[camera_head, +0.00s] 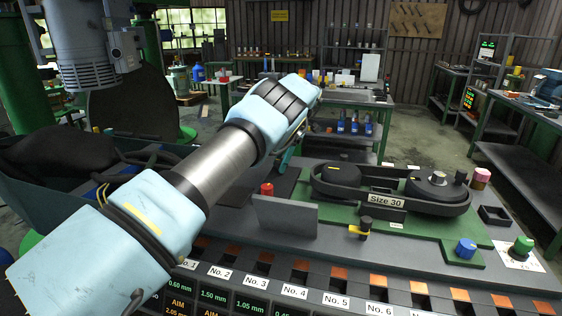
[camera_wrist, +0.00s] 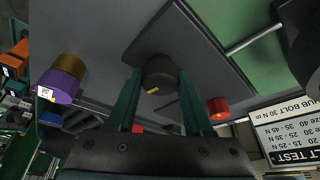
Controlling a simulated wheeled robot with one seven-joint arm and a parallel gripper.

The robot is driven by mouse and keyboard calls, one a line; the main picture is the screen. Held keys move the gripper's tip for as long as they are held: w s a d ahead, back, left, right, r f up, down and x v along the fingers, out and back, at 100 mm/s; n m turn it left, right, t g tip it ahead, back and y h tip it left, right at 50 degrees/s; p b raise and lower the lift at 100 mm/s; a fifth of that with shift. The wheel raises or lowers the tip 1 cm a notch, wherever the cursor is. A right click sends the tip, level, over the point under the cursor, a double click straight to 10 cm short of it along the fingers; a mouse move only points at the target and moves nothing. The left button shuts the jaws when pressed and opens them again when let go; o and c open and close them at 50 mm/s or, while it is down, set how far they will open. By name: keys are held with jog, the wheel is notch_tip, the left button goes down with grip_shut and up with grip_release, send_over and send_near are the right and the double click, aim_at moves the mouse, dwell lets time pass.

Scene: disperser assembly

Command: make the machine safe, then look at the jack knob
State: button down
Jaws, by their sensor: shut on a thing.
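My gripper (camera_wrist: 158,100) shows in the wrist view with its two green fingers closed on a dark round knob (camera_wrist: 158,72) that has a small yellow mark. The knob stands on a dark grey plate. A red knob (camera_wrist: 218,107) is just right of the fingers. In the head view my arm hides most of the gripper; a bit of teal finger (camera_head: 285,160) shows beneath the wrist. A red knob (camera_head: 267,188) stands on the bench there. I cannot tell which is the jack knob.
A green fixture labelled Size 30 (camera_head: 386,200) holds two dark round parts. Blue (camera_head: 466,247) and green (camera_head: 523,246) knobs stand at the right. An upright grey plate (camera_head: 285,216) is near my forearm. A grey motor (camera_head: 90,65) hangs at upper left.

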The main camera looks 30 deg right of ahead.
dwell(0.3)
jog(key=shift+c, duration=1.5)
grip_release()
